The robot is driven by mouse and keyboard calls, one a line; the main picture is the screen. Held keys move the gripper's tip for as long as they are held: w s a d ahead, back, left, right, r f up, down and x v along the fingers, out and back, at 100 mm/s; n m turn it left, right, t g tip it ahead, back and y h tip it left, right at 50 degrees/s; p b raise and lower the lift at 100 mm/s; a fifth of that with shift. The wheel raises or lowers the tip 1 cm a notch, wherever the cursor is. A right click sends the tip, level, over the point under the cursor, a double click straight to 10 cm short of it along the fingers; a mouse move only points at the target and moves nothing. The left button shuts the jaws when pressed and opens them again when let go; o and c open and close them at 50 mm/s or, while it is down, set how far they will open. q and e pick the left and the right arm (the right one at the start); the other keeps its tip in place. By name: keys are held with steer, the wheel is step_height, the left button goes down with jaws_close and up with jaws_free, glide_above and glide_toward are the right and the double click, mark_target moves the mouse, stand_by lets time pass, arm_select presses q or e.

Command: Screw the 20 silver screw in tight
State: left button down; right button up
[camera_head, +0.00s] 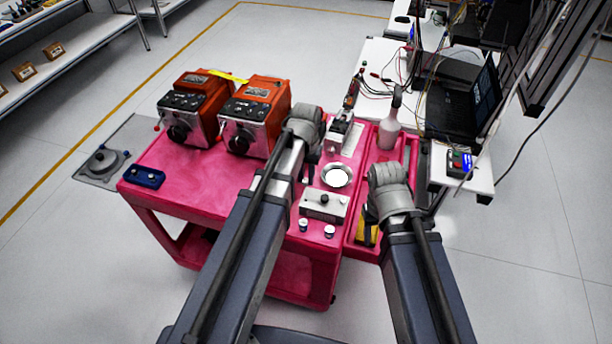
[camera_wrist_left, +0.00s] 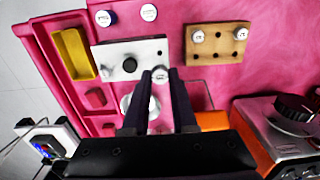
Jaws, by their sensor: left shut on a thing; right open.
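My left gripper (camera_head: 309,165) is above the table's middle, its fingertips mostly hidden behind the wrist. In the left wrist view its two dark fingers (camera_wrist_left: 159,88) are shut on a small round silver screw (camera_wrist_left: 160,75); I cannot read its mark surely. The screw is just beside the right end of a silver block (camera_wrist_left: 112,54) with a black knob; the gap in height cannot be told. The block (camera_head: 318,211) also shows in the head view. Two silver-topped screws (camera_head: 303,225) (camera_head: 329,231) stand in front of it. My right gripper (camera_head: 374,215) is open over the table's right side, fingers largely hidden.
A wooden block (camera_wrist_left: 224,53) with several holes and silver screws lies right of the silver block. A white round dish (camera_head: 336,176), two orange machines (camera_head: 262,100), a spray bottle (camera_head: 390,125) and a yellow bin (camera_wrist_left: 73,52) crowd the pink table.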

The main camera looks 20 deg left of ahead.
arm_select(q)
steer(key=shift+f, duration=0.25)
steer(key=shift+f+b, duration=3)
steer(key=shift+b, duration=0.15)
steer(key=shift+f+b, duration=1)
steer(key=c, duration=1.3)
jaws_free()
jaws_close()
